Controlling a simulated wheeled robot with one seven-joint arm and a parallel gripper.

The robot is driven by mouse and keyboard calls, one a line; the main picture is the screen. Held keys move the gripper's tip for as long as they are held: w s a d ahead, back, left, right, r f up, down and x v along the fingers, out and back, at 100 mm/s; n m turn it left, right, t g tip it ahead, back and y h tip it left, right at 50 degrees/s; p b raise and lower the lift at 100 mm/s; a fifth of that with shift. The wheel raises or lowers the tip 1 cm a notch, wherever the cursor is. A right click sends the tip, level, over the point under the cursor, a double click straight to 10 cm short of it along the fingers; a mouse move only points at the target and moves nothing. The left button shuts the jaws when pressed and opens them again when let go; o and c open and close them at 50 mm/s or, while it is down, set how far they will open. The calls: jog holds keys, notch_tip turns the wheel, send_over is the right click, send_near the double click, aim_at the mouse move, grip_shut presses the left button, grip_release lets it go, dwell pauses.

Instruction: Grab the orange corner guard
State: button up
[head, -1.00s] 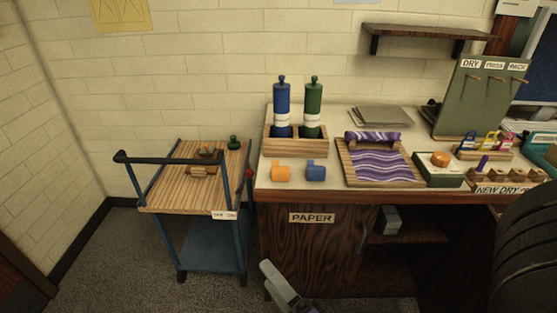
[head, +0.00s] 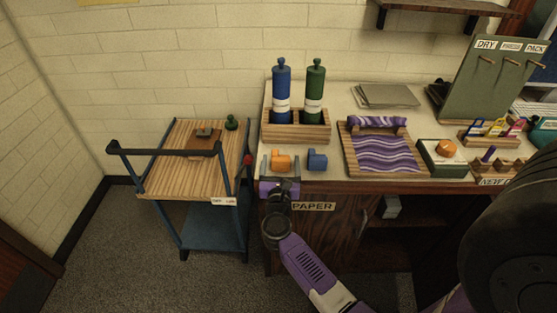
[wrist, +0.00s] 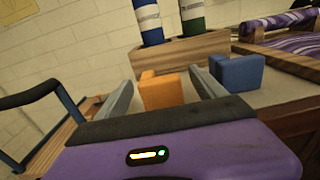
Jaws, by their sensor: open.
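The orange corner guard (head: 282,160) sits at the front left of the counter, beside a blue corner guard (head: 317,160). My gripper (head: 281,161) is at the counter's front edge with its jaws open. In the wrist view the orange guard (wrist: 161,91) shows between the two grey fingers, and the gripper's body hides its lower part. I cannot tell whether either finger touches it. The blue guard (wrist: 238,72) is just right of the right finger in that view.
A wooden rack (head: 297,132) with blue and green bottles stands behind the guards. A marbling tray (head: 352,168) with purple waves is to the right. A blue cart (head: 180,185) stands left of the counter (head: 340,177).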

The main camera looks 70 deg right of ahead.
jog(key=x, duration=0.3)
jog(key=p+x, duration=0.1)
jog(key=x, duration=0.1)
jog(key=shift+w+r, duration=0.1)
jog(key=shift+r, duration=0.2)
jog(key=c, duration=1.4)
